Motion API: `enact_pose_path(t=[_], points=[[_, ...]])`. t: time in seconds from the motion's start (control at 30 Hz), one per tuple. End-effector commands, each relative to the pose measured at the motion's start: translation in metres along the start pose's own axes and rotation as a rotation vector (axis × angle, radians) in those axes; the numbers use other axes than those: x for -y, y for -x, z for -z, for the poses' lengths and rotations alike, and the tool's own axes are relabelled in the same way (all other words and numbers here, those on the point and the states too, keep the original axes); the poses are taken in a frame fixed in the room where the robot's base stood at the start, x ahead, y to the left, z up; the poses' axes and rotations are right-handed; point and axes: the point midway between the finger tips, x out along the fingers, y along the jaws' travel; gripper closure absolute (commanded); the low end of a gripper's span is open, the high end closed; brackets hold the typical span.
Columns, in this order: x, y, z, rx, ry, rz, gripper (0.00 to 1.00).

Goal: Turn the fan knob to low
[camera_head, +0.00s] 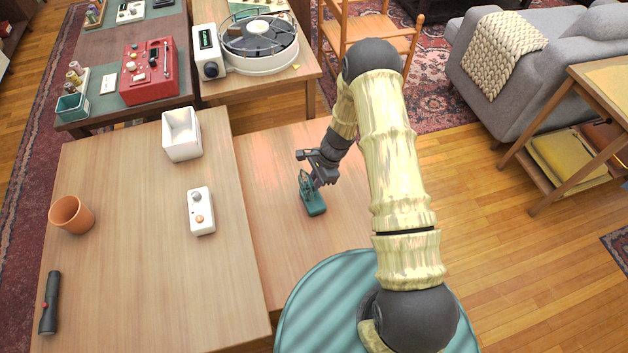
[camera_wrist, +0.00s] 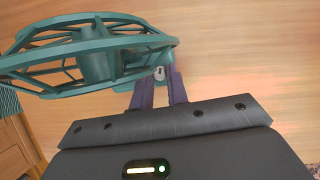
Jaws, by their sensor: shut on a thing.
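A small teal fan (camera_head: 315,205) stands on the lower wooden table, below my gripper (camera_head: 312,178) in the head view. In the wrist view the teal fan's round cage (camera_wrist: 90,55) fills the upper left. A small pale knob (camera_wrist: 158,73) on the fan's teal base shows between the tips of my gripper's two dark fingers (camera_wrist: 160,82). The fingers are shut on the knob. The knob is too small to read its setting, and it is hidden in the head view.
A striped teal round seat (camera_head: 320,300) is close in front. Wood right of the fan is bare.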

Motion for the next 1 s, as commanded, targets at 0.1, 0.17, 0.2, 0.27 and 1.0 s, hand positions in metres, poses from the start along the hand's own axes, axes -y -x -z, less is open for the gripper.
enact_pose_path(t=[0.1,0.17,0.2,0.27,1.0], points=[[0.0014,0.0,-0.0008,0.0,0.077,-0.031,1.0],[0.0019,-0.0001,-0.0009,0.001,0.111,-0.045,1.0],[0.0019,-0.0001,-0.0008,0.001,0.132,-0.053,1.0],[0.002,-0.0002,-0.0007,0.0,0.158,-0.064,1.0],[0.0022,0.0,-0.0009,0.001,0.217,-0.089,0.75]])
